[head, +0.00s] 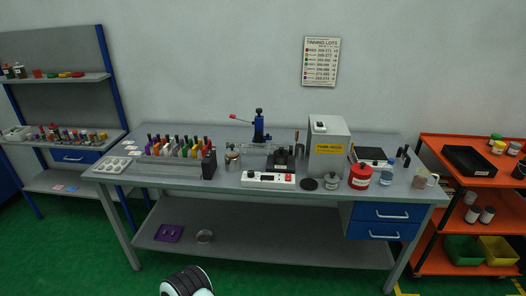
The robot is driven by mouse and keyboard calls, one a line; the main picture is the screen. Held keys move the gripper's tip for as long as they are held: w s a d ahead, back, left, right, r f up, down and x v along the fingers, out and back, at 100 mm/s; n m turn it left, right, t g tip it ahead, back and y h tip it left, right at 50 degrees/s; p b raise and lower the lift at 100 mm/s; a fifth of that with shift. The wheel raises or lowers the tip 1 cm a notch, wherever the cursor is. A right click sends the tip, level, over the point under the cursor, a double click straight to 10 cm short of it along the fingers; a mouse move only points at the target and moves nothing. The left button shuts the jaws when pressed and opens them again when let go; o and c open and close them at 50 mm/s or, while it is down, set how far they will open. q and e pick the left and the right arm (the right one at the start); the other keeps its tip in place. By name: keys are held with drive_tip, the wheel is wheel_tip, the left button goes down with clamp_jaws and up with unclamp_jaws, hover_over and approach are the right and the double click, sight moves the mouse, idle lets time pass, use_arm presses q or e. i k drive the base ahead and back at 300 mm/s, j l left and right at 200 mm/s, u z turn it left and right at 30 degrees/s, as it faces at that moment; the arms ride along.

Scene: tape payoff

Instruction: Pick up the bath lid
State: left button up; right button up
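A flat, dark round disc (309,184) lies on the front of the workbench, right of the white control unit; it looks like the bath lid, though I cannot be sure at this size. A dark, block-shaped unit (282,160) stands just behind the white control unit (268,180) with a red switch. A small metal pot (331,182) stands just right of the disc. Neither of my grippers is in view, and nothing touches the disc.
The workbench (225,188) also holds a rack of coloured items (178,150), a metal can (232,158), a grey fume box (327,150), a red can (359,176) and a clear jar (387,175). An orange cart (440,143) stands at right, shelves at left. Green floor in front is mostly clear.

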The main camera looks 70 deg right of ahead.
sight(232, 150)
drive_tip(key=z, duration=2.2)
drive_tip(key=i+j, duration=0.2)
drive_tip(key=i, duration=0.2)
drive_tip(key=i+j, duration=0.2)
drive_tip(key=i, duration=0.2)
